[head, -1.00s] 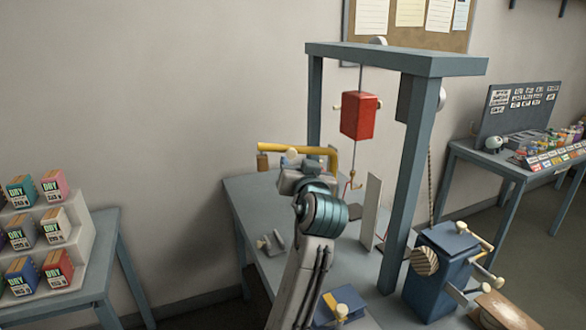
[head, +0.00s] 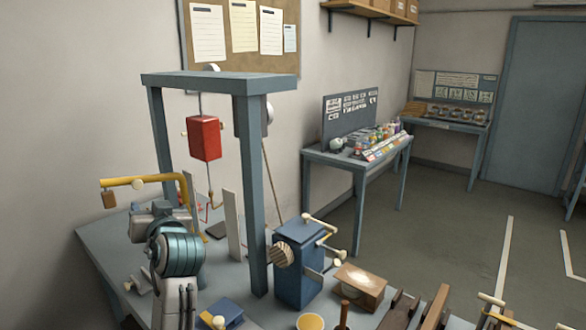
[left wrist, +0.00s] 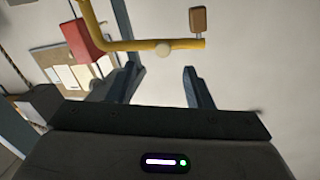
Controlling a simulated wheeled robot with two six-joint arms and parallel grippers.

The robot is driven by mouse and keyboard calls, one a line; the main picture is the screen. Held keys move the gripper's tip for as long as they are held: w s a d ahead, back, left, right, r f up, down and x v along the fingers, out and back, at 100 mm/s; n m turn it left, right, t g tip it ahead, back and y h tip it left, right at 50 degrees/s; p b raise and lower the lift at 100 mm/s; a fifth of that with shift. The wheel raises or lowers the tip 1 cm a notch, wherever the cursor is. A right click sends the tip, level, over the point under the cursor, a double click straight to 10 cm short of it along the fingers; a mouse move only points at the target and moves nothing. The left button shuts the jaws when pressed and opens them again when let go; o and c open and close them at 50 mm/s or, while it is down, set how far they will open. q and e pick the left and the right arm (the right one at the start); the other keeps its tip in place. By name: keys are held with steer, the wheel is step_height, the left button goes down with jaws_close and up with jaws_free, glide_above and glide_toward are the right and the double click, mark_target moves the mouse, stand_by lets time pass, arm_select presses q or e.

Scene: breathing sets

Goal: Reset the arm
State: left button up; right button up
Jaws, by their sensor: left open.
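The yellow arm (head: 155,179) is a bent bar on the left of the head view. Its long part runs roughly level, and its right end bends down. A brown block (head: 109,200) hangs at its left end, and a cream knob (head: 137,184) sits on the bar. My left gripper (head: 152,208) is just below the bar, its fingertips hard to make out there. In the left wrist view its two fingers (left wrist: 165,76) are apart with nothing between them. The yellow arm (left wrist: 130,46) and its knob (left wrist: 163,48) lie beyond the fingertips. My right gripper is not in view.
A blue-grey frame (head: 255,190) stands on the bench, with a red block (head: 204,138) hanging in it. A blue box (head: 300,265) with cream knobs is right of the frame. A wooden block (head: 360,286) is beside it. Open floor (head: 440,230) lies to the right.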

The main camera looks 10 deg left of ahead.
arm_select(q)
steer(key=s+d+f+m+g+h, duration=0.25)
steer(key=s+f, duration=0.45)
steer(key=f, duration=0.6)
steer(key=s+d+f+m+g+h, duration=0.15)
steer(key=s+f+h, duration=0.35)
steer(key=f, duration=0.8)
steer(key=s+d+f+m+g+h, duration=0.1)
steer(key=s+d+f+g+h, duration=0.15)
steer(key=s+f, duration=0.6)
steer(key=s+d+f+m+g+h, duration=0.2)
steer(key=s+d+f, duration=0.2)
steer(key=s, duration=1)
step_height(320, 180, down, 35)
steer(key=s+a+g+b, duration=0.2)
steer(key=a+b, duration=0.1)
steer(key=s+a+f+b, duration=0.1)
steer(key=s+f+b, duration=0.1)
steer(key=s+f, duration=1.5)
step_height(320, 180, down, 3)
steer(key=shift+s+f+n+g+b, duration=0.1)
steer(key=shift+s+n+g+b, duration=0.15)
steer(key=shift+n+g+b, duration=0.15)
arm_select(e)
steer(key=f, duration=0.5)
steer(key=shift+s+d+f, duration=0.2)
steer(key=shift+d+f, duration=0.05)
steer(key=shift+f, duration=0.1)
